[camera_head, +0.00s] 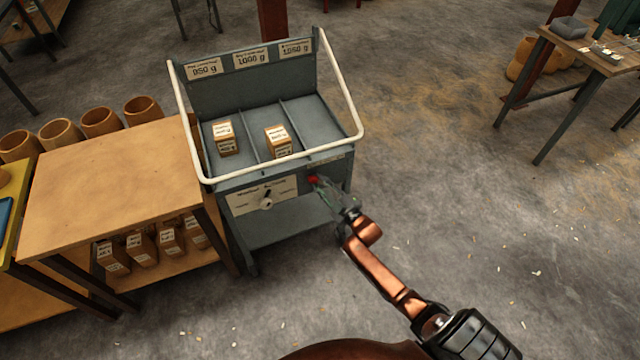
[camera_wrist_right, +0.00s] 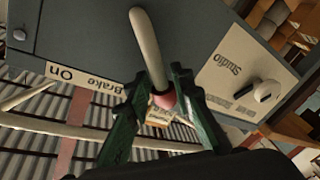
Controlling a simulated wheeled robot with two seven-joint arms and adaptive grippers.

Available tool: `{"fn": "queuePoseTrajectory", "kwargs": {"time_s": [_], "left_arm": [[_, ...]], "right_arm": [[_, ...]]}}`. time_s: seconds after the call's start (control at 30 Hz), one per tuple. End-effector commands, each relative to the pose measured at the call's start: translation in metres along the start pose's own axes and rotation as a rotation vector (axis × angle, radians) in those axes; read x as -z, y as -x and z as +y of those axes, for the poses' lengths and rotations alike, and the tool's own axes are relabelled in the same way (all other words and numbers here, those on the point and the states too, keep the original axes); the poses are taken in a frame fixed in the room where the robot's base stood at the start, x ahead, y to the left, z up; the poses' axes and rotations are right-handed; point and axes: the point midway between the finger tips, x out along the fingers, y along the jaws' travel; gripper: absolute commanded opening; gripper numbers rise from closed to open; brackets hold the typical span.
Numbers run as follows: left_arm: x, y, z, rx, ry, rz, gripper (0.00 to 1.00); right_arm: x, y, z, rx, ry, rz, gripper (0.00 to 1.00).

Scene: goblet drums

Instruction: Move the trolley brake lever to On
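The grey trolley (camera_head: 262,190) has a white rail and a brake lever with a red knob (camera_head: 313,179) at the right of its front. In the right wrist view the lever (camera_wrist_right: 146,42) is a pale rod ending in a pinkish-red knob. A "Brake On" label (camera_wrist_right: 84,82) lies to the left of the lever there; the lever is not at the label. My right gripper (camera_wrist_right: 163,80) has its green fingers on both sides of the knob and appears shut on it. It also shows in the head view (camera_head: 320,187). My left gripper is out of view.
Labelled blocks (camera_head: 278,141) stand in the trolley's tray. A wooden table (camera_head: 100,180) adjoins on the left, with drum shells (camera_head: 60,133) behind it.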

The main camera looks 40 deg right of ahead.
Motion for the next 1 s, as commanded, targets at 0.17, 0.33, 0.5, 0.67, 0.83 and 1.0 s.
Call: {"fn": "queuePoseTrajectory", "kwargs": {"time_s": [0.17, 0.33, 0.5, 0.67, 0.83, 1.0], "left_arm": [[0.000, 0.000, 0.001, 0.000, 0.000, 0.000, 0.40], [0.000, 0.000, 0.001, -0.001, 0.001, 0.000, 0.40], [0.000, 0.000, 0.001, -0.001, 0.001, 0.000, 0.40], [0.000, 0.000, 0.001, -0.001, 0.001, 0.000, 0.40], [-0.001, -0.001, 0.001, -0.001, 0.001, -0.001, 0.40], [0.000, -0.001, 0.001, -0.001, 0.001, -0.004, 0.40]], "right_arm": [[0.000, 0.000, 0.000, 0.000, 0.000, 0.000, 0.08], [0.000, 0.000, 0.000, 0.000, 0.000, 0.000, 0.00], [0.000, 0.000, 0.000, 0.000, 0.000, 0.000, 0.00], [0.000, 0.000, 0.000, 0.000, 0.000, 0.000, 0.00], [0.002, -0.002, -0.002, 0.001, -0.015, 0.007, 0.00], [0.010, -0.009, -0.007, 0.003, -0.075, 0.030, 0.00]]}}
